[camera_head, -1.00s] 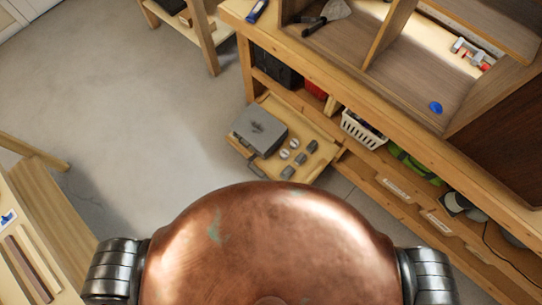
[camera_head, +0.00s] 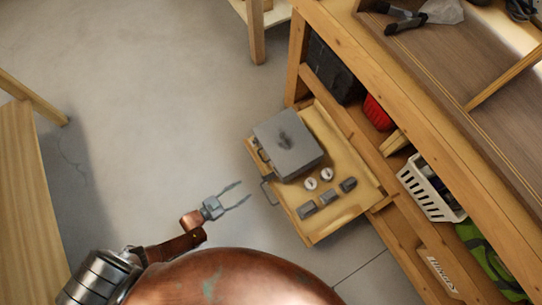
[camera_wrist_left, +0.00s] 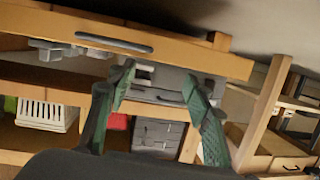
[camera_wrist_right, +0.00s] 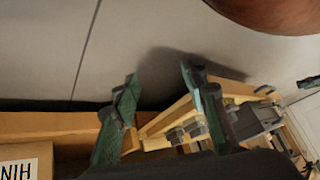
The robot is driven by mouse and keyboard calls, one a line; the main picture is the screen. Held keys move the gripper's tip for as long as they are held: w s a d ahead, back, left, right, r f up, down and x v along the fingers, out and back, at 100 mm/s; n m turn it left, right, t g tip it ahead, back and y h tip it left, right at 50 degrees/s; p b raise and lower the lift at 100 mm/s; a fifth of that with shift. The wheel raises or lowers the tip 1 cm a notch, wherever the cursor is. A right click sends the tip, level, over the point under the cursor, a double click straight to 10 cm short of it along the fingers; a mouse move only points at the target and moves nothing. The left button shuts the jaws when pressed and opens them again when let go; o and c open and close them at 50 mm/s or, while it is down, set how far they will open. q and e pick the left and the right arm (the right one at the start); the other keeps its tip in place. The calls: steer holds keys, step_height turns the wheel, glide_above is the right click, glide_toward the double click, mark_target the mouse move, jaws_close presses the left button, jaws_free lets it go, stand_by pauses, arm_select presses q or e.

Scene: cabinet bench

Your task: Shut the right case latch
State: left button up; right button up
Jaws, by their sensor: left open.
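A grey case (camera_head: 288,143) lies on a pulled-out wooden tray (camera_head: 343,215). Small dark latch parts (camera_head: 262,157) show along its left side in the head view; I cannot tell whether they are open or shut. My left gripper (camera_head: 245,190) is open and empty, left of the tray's front edge and apart from the case. In the left wrist view the case (camera_wrist_left: 172,82) shows between its spread fingers (camera_wrist_left: 158,80). My right gripper (camera_wrist_right: 158,74) is open and empty in its wrist view, with the case (camera_wrist_right: 252,122) to its right. The head view does not show it.
Two round white-topped pieces (camera_head: 318,179) and several grey blocks (camera_head: 328,197) sit on the tray beside the case. A metal handle (camera_head: 267,190) sticks out from the tray front. The wooden bench (camera_head: 440,130) stands at right, with a white basket (camera_head: 428,190) below.

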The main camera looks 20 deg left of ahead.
mark_target(265, 179)
arm_select(q)
steer(key=w+d+h+b, duration=0.1)
steer(key=w+d+b, duration=0.2)
steer(key=w+d, duration=0.1)
steer(key=w+d+t+h+b, duration=0.1)
steer(key=w+d+h+b, duration=0.1)
steer(key=w+d+b, duration=0.1)
steer(key=shift+w+d+r+m+b, duration=0.1)
steer(key=shift+w+d+m+b, duration=0.1)
steer(key=shift+w+d, duration=0.25)
steer(key=shift+w+d+m+b, duration=0.2)
steer(key=shift+w, duration=0.45)
arm_select(e)
steer(key=w+a+t, duration=0.1)
steer(key=w+a+r+t+y, duration=0.1)
steer(key=w, duration=0.1)
arm_select(q)
steer(key=shift+r, duration=0.1)
steer(key=c, duration=1.1)
arm_select(e)
steer(key=shift+r, duration=0.1)
